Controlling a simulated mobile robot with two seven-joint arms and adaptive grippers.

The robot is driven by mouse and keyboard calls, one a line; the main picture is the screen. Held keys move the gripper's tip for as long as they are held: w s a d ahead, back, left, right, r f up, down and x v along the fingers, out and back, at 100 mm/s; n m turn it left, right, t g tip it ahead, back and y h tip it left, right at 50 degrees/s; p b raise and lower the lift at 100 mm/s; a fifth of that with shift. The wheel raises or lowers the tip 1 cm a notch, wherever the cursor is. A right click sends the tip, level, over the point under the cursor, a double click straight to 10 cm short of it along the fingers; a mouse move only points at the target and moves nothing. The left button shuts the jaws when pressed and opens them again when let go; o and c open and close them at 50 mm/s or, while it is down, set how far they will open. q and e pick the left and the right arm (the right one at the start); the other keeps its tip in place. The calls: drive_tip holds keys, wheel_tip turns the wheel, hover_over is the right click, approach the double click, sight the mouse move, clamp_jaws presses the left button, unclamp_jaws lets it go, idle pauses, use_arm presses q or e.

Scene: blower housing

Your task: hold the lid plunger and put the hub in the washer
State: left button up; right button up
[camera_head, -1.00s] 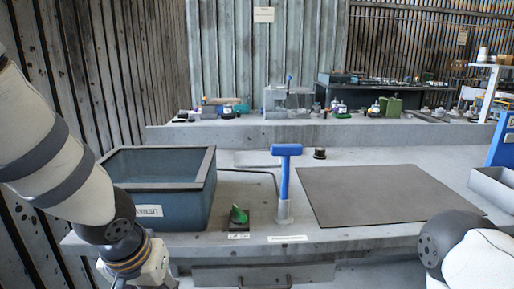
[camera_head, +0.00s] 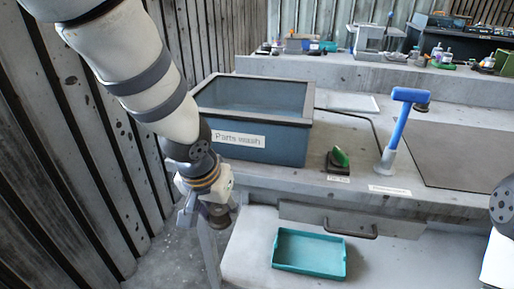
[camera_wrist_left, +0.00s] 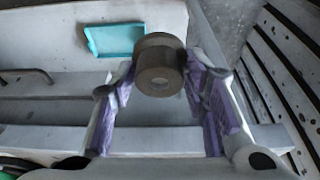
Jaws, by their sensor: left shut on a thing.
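My left gripper (camera_head: 207,208) is shut on the hub, a grey-brown stepped cylinder (camera_head: 216,214) with a hole in its end. The hub also shows between the purple-padded fingers in the left wrist view (camera_wrist_left: 160,62). The gripper hangs in front of the washer, below its rim. The washer is a blue-grey tub (camera_head: 290,143) with a dark rim and a "Parts wash" label. My right gripper is out of view; only part of that arm shows at the right edge.
A teal tray (camera_head: 310,252) lies lower, in front of the bench drawer (camera_head: 330,219). A dark mat (camera_head: 460,155) lies on the right. A slatted wall is close on the left.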

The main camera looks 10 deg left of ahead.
use_arm(q)
drive_tip(key=w+d+r+m+h, duration=0.1)
drive_tip(key=w+d+r+m, duration=0.2)
drive_tip(key=r, duration=0.6)
drive_tip(key=shift+d, duration=1.1)
drive_tip(key=shift+m, duration=0.5)
drive_tip(key=r, duration=0.2)
drive_tip(key=w+r, duration=0.1)
drive_tip(key=r, duration=0.2)
drive_tip(key=a+r, duration=0.1)
drive_tip(key=r, duration=0.1)
drive_tip(key=shift+w+a+r, duration=0.1)
drive_tip(key=shift+w+r, duration=0.2)
drive_tip(key=shift+w, duration=0.05)
drive_tip(key=a+r, duration=0.1)
drive_tip(key=r, duration=0.1)
drive_tip(key=a+r, duration=0.1)
drive_tip(key=r, duration=0.1)
drive_tip(key=a+r, duration=0.1)
drive_tip(key=r, duration=0.1)
drive_tip(key=shift+w+p, duration=0.15)
drive_tip(key=shift+p, duration=0.15)
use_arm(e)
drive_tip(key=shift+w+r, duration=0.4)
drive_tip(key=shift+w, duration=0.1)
